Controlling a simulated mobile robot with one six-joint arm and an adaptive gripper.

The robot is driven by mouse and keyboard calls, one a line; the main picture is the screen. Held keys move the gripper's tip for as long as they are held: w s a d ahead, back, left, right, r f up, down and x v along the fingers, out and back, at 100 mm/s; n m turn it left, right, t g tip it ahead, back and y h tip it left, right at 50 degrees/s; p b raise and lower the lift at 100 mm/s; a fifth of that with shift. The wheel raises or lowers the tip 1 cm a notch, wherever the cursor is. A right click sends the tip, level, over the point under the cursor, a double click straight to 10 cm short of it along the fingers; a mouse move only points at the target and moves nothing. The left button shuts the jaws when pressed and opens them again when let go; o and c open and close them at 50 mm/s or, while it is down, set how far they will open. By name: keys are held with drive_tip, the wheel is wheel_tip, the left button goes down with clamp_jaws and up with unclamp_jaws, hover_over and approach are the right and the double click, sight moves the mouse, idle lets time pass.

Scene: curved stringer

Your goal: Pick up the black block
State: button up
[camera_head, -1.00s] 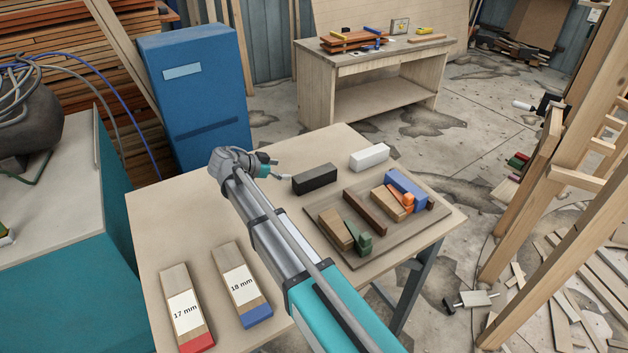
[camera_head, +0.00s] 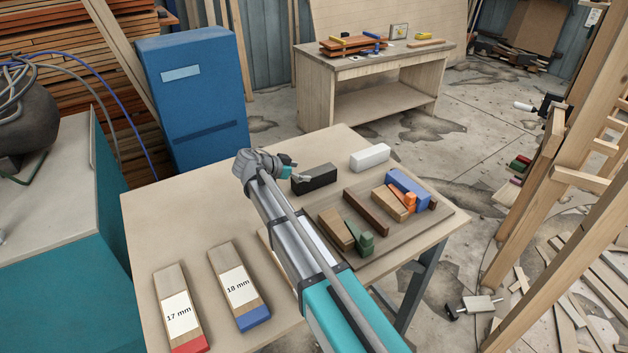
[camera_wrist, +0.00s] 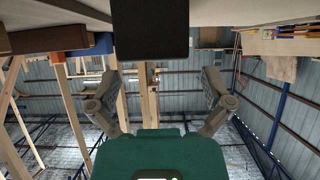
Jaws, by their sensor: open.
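The black block (camera_head: 316,184) lies on the light wooden table (camera_head: 190,215), left of a dark board. In the wrist view the end of the black block (camera_wrist: 151,30) shows dark at the top centre. The open fingers of my gripper (camera_wrist: 160,92) stand wide apart, to the left and right below it, with nothing between them. I cannot tell whether a finger touches the block.
A white block (camera_head: 369,157) lies behind the black one. The dark board (camera_head: 375,240) holds a brown strip, wooden pieces and blue, orange and green parts. Two labelled wooden pieces, 17 mm (camera_head: 180,312) and 18 mm (camera_head: 239,288), lie at the front left. The table's back left is clear.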

sight(315, 172)
drive_tip(key=shift+b+x, duration=1.1)
drive_tip(key=shift+x, duration=1.5)
drive_tip(key=shift+d+r, duration=0.1)
drive_tip(key=shift+r, duration=0.05)
drive_tip(key=c, duration=1.3)
drive_tip(key=shift+r, duration=0.15)
drive_tip(key=shift+c, duration=0.2)
wheel_tip(315, 172, up, 2)
drive_tip(key=shift+r+p, duration=0.1)
drive_tip(key=shift+p, duration=1.15)
drive_tip(key=s+d+r+p, duration=0.2)
drive_tip(key=s+r+p, duration=0.8)
drive_tip(key=s, duration=0.4)
drive_tip(key=shift+d+r, duration=0.2)
drive_tip(key=shift+r, duration=0.05)
